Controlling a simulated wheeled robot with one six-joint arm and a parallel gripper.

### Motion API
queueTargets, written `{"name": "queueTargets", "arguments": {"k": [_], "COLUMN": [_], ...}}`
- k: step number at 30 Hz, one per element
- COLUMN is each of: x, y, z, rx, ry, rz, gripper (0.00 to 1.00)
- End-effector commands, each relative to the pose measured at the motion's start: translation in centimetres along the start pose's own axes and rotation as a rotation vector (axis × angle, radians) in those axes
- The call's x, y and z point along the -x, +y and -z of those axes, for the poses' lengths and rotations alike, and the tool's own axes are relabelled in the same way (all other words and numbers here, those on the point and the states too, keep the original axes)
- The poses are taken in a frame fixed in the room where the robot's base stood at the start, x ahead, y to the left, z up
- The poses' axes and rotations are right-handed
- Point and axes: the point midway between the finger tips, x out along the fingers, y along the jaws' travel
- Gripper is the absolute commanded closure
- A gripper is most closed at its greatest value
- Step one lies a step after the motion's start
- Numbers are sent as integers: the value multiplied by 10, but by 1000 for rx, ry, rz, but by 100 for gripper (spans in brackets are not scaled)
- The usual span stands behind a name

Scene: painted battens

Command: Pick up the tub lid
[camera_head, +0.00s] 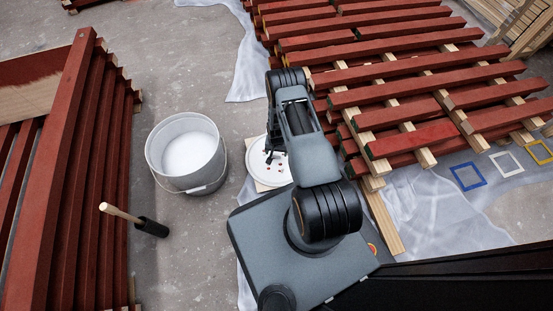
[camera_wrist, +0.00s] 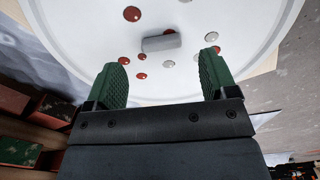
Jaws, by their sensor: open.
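The tub lid (camera_head: 262,172) is a round white disc with red spots, lying on a pale board beside the white tub (camera_head: 172,168). It also shows in the wrist view (camera_wrist: 240,18), filling the upper part, with red and grey-white spots and a small grey block-like grip (camera_wrist: 161,43) near its middle. My gripper (camera_head: 272,155) is over the lid in the head view, and my arm hides part of the lid. In the wrist view its two green-padded fingers (camera_wrist: 161,78) are wide apart with nothing between them. The grey grip lies beyond the fingertips, between their lines.
The tub has white contents and a wire handle. Stacked red battens (camera_head: 70,180) rise at left; more battens (camera_head: 420,95) lie on racks at right. Bare concrete is clear above the tub.

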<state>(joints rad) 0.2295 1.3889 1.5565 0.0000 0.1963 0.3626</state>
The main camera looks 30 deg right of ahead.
Motion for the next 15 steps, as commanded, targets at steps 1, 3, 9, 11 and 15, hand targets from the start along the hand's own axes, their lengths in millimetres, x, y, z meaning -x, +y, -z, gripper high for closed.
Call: {"name": "queueTargets", "arguments": {"k": [1,3,9,11,15], "x": [-12,-23,-40,-40,-39], "y": [-1,-1,-2,-2,-2], "z": [-1,-1,-1,-1,-1], "rx": [1,1,0,0,0], "ry": [0,0,1,1,1], "rz": [0,0,0,0,0], "gripper": [21,21,21,21,21]}}
